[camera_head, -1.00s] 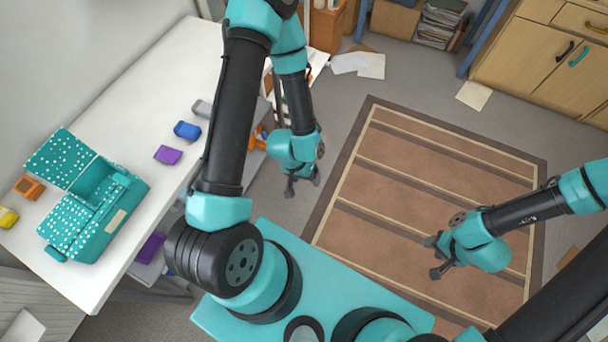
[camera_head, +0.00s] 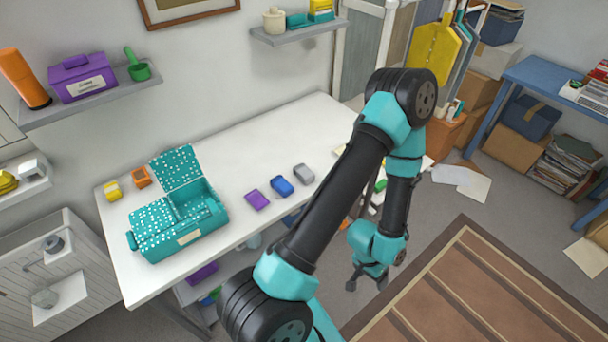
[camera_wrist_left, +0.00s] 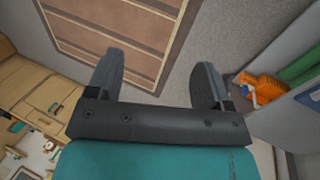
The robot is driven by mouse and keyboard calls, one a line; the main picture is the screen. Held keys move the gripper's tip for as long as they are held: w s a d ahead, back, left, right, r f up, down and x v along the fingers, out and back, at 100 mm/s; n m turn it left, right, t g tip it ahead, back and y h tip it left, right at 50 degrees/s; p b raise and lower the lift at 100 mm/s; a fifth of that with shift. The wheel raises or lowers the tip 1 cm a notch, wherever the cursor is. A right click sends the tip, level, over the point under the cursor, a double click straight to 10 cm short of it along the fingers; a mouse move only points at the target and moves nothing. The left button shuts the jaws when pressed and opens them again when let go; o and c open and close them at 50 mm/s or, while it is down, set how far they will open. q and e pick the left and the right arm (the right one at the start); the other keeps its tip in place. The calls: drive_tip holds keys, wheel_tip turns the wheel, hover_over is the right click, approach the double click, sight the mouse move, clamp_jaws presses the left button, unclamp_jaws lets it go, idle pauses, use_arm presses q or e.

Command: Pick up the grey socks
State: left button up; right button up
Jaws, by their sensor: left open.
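A small grey folded bundle (camera_head: 304,174), which looks like the grey socks, lies on the white table (camera_head: 270,140). It is at the right end of a row with a blue bundle (camera_head: 282,186) and a purple bundle (camera_head: 257,199). My left gripper (camera_head: 367,285) hangs below table height, to the right of the table and apart from the bundles. In the left wrist view its two fingers (camera_wrist_left: 165,80) are spread with nothing between them, above the floor. My right gripper is out of view.
An open teal dotted box (camera_head: 180,235) stands on the table's left part, with yellow (camera_head: 112,191) and orange (camera_head: 141,177) items behind it. Wall shelves hang above. A striped rug (camera_head: 470,290) and papers (camera_head: 465,182) lie on the floor at right.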

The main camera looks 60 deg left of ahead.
use_arm(q)
drive_tip(key=shift+o, duration=0.8)
drive_tip(key=w+a+r+m, duration=0.4)
drive_tip(key=a+m, duration=0.1)
drive_tip(key=a, duration=0.5)
drive_tip(key=w+a+r+m, duration=0.4)
drive_tip(key=a+r+m, duration=0.1)
drive_tip(key=a, duration=0.5)
drive_tip(key=s+a+r+m+y, duration=0.2)
drive_tip(key=s+a+r+m, duration=0.1)
drive_tip(key=a+r, duration=0.5)
drive_tip(key=s+a+r+m+y, duration=0.1)
drive_tip(key=s+a+r+m, duration=0.2)
drive_tip(key=a, duration=1.1)
wheel_tip(320, 180, up, 5)
drive_tip(key=m, duration=0.3)
drive_tip(key=shift+s+a+g+y, duration=0.15)
drive_tip(key=shift+a+g+y, duration=0.05)
drive_tip(key=shift+g+y, duration=0.2)
